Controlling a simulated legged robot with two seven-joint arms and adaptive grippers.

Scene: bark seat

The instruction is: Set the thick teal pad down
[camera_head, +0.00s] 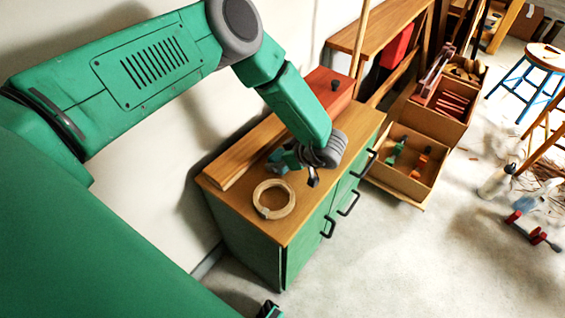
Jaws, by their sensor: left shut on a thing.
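My left arm reaches in from the left, and its gripper (296,168) hangs over the wooden top of a green cabinet (238,203). It is shut on a small teal piece (277,161), which looks like the thick teal pad. The wrist and fingers partly hide the pad, and I cannot tell whether it touches the top. A pale ring (274,199) lies flat on the top, just in front of the gripper. A dark tip at the bottom edge looks like part of my right gripper (269,310); its fingers are cut off.
A red-orange box (328,90) stands at the cabinet's back end, and a wooden board (246,157) lies along the wall side. Open crates (407,182) with tools stand right of the cabinet. A blue-legged stool (528,80) and clamps (532,229) are farther right.

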